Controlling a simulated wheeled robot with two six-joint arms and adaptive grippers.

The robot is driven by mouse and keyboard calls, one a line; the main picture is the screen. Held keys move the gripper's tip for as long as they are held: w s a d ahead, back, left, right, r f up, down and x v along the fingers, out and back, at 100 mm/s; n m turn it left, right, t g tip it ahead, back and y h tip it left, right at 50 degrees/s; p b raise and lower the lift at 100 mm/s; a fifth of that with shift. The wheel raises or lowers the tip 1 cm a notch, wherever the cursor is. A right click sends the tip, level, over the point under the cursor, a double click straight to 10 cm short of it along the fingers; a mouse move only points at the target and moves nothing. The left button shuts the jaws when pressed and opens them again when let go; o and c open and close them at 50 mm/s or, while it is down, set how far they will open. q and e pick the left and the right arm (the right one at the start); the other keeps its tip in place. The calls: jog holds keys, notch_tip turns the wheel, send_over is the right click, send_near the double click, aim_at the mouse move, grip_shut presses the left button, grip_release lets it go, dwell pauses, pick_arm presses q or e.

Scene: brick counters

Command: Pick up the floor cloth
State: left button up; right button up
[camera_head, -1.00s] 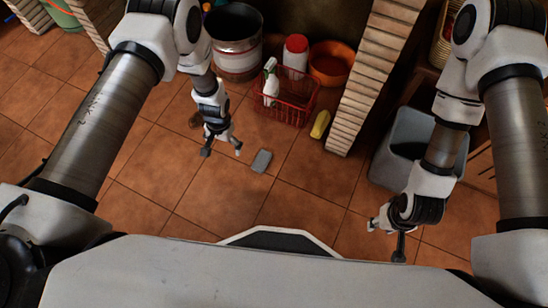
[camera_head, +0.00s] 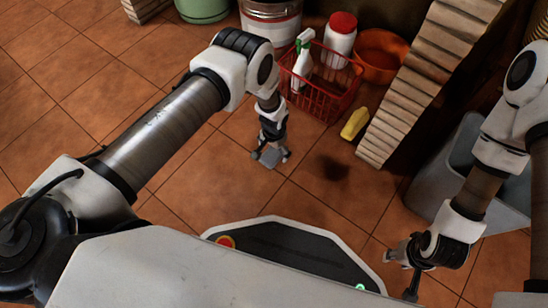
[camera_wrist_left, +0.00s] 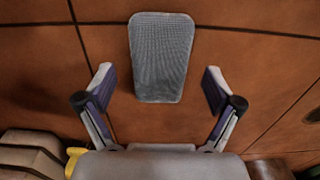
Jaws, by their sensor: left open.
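The floor cloth is a flat grey, finely ribbed rounded rectangle (camera_head: 270,158) lying on the tiled floor. It shows whole in the left wrist view (camera_wrist_left: 161,57), upper middle. My left gripper (camera_head: 270,156) is above it in the head view, its fingers spread to either side. In the left wrist view my left gripper (camera_wrist_left: 158,75) is open, with one finger on each side of the cloth's lower part and a gap to each; nothing is held. My right gripper (camera_head: 400,274) is low at the right, fingers apart and empty, away from the cloth.
A red wire basket (camera_head: 322,92) holds a spray bottle (camera_head: 302,62). A red-capped white container (camera_head: 340,40), an orange basin (camera_head: 381,57) and a yellow object (camera_head: 354,123) stand nearby. A brick pillar (camera_head: 425,85) and grey bin (camera_head: 455,180) are right. Floor at left is clear.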

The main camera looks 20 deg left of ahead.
aim_at(274, 152)
pick_arm(q)
notch_tip(274, 152, down, 2)
jog(key=shift+r, duration=0.2)
pick_arm(e)
jog(key=shift+f, duration=0.5)
pick_arm(q)
jog(key=c, duration=1.3)
notch_tip(274, 152, up, 10)
jog(key=p, duration=0.6)
pick_arm(e)
notch_tip(274, 152, up, 6)
jog(key=shift+s, duration=0.15)
pick_arm(q)
jog(key=shift+o, duration=1)
